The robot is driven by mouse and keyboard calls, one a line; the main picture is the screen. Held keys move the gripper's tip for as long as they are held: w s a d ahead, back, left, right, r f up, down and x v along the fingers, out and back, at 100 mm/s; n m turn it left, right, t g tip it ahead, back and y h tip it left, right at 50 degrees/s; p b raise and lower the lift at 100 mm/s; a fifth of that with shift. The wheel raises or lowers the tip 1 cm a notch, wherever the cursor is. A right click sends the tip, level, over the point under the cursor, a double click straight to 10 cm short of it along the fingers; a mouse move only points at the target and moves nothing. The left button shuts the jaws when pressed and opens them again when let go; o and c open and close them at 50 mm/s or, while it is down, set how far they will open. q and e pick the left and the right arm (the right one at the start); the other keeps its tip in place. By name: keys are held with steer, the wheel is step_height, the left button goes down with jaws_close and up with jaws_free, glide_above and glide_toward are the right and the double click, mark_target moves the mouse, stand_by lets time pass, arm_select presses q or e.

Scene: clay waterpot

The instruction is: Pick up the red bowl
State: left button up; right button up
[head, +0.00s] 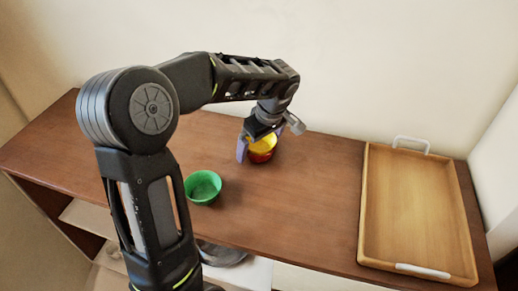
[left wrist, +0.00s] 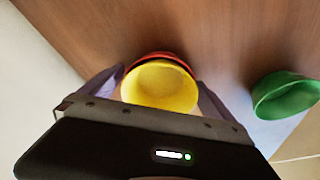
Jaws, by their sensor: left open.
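The red bowl (head: 260,157) is on the brown table with a yellow bowl (head: 264,144) apparently nested in it. In the left wrist view, a curve of the red bowl (left wrist: 152,56) shows beyond the yellow bowl (left wrist: 160,88), which hides most of it. My left gripper (head: 256,148) is open at the bowls, pointing down. In the left wrist view its purple fingers (left wrist: 158,82) are on either side of the bowls. I cannot tell whether they touch. My right gripper is not in view.
A green bowl (head: 203,187) stands left of and nearer than the stacked bowls; it also shows in the left wrist view (left wrist: 286,95). A wooden tray (head: 415,215) with white handles lies at the right. The table (head: 310,190) is clear between bowls and tray. A wall stands behind.

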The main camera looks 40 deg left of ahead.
arm_select(q)
steer(key=shift+c, duration=0.3)
steer(key=c, duration=1.1)
steer(key=shift+c, duration=0.2)
step_height(320, 180, up, 10)
stand_by(0.8)
